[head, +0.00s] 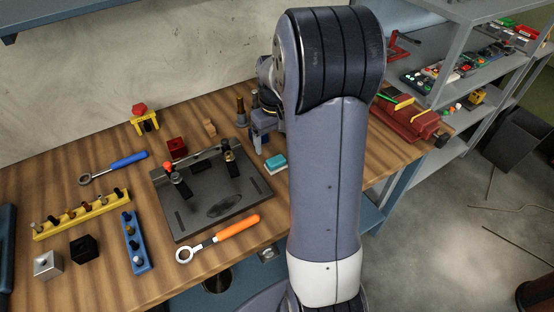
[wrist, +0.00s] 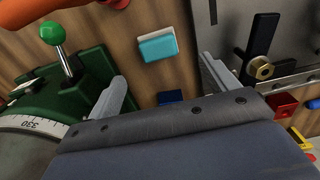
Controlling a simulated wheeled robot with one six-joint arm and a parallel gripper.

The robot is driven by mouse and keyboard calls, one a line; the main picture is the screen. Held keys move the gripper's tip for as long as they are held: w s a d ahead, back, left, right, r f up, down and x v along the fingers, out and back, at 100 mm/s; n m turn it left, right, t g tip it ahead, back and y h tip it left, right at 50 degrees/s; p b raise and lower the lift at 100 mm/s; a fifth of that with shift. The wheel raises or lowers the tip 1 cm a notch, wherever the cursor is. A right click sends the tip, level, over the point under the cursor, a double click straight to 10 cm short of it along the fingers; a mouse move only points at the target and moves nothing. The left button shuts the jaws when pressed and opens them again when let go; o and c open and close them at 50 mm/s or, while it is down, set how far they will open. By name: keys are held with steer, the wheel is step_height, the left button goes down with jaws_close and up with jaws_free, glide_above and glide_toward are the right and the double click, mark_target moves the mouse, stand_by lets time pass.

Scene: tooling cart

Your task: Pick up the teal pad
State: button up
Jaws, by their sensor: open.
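The teal pad (head: 276,162) is a small block with a teal top and a pale lower layer. It lies on the wooden bench just right of the dark fixture plate (head: 190,208), partly beside my arm. In the wrist view the pad (wrist: 157,46) lies on bare wood, beyond and between my fingertips. My gripper (head: 261,143) is open and empty, above the bench behind the pad in the head view. In the wrist view both fingers of my gripper (wrist: 163,70) are apart, with the pad not between them.
A green device with a dial and green-knobbed lever (wrist: 62,62) is close to my left finger in the wrist view. A black clamp with a brass nut (wrist: 258,68) stands by the right finger. An orange-handled wrench (head: 228,232) lies in front of the plate.

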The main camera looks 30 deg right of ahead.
mark_target(276, 159)
steer(key=f, duration=0.4)
steer(key=f+p, duration=0.1)
steer(key=f, duration=0.3)
steer(key=shift+s+d+f, duration=0.1)
steer(key=shift+s+f, duration=0.1)
steer(key=shift+f, duration=0.1)
steer(key=shift+c, duration=0.2)
steer(key=c, duration=1)
